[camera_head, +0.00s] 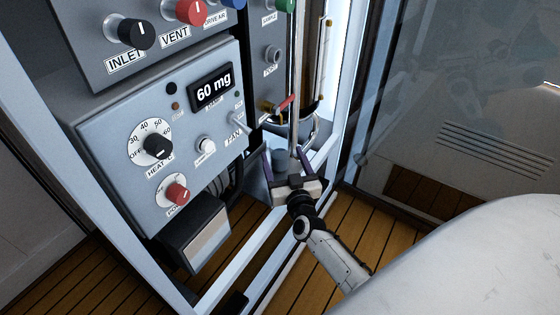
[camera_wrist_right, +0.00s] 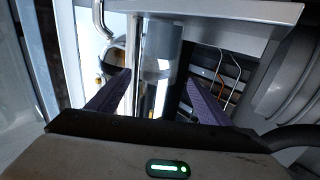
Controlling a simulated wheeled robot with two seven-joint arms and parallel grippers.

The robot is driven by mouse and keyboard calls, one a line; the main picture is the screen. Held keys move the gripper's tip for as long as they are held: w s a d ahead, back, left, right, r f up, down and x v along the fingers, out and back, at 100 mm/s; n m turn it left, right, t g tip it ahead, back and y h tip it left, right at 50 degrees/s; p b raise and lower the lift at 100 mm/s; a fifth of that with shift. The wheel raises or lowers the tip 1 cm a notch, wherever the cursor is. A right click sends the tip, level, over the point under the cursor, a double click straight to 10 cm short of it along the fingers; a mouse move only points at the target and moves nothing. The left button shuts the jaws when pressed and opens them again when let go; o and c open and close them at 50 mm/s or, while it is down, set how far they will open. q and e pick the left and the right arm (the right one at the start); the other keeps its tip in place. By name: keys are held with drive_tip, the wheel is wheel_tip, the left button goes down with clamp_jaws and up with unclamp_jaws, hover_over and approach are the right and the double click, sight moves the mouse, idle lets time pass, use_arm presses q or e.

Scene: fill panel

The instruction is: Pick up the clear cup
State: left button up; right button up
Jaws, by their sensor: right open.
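The clear cup shows in the right wrist view as a translucent grey cylinder (camera_wrist_right: 162,48), upright beyond the fingertips and between their lines. In the head view a small grey cylinder (camera_head: 281,158), which looks like the same cup, stands between the purple fingers. My right gripper (camera_head: 284,163) is open in front of the panel's lower right opening, and its spread fingers also show in the right wrist view (camera_wrist_right: 158,80). I cannot tell whether either finger touches the cup. The cup's base is hard to make out. My left gripper is not in view.
The fill panel (camera_head: 100,135) with knobs and a "60 mg" display (camera_head: 213,88) stands left of the gripper. A vertical metal pipe (camera_head: 297,90) and a red-handled valve (camera_head: 285,104) are just above it. A pale frame post (camera_head: 345,90) rises to the right. Wooden floor (camera_head: 345,225) lies below.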

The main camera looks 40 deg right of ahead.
sight(278, 141)
drive_tip(key=b+x, duration=0.1)
drive_tip(key=x, duration=0.2)
drive_tip(key=b+x, duration=0.1)
drive_tip(key=shift+w+d+f+b, duration=0.2)
drive_tip(key=shift+d+f+b, duration=0.05)
drive_tip(key=shift+f+b, duration=0.05)
drive_tip(key=shift+w+d+r, duration=0.1)
drive_tip(key=shift+w+d, duration=0.05)
drive_tip(key=shift+w, duration=0.2)
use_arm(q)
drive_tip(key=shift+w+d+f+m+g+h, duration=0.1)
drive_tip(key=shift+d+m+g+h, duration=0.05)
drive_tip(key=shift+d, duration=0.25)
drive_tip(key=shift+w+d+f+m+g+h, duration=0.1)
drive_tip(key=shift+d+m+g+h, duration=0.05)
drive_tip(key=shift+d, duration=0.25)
use_arm(e)
drive_tip(key=c, duration=1.2)
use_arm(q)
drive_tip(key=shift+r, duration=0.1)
use_arm(e)
drive_tip(key=shift+r, duration=0.15)
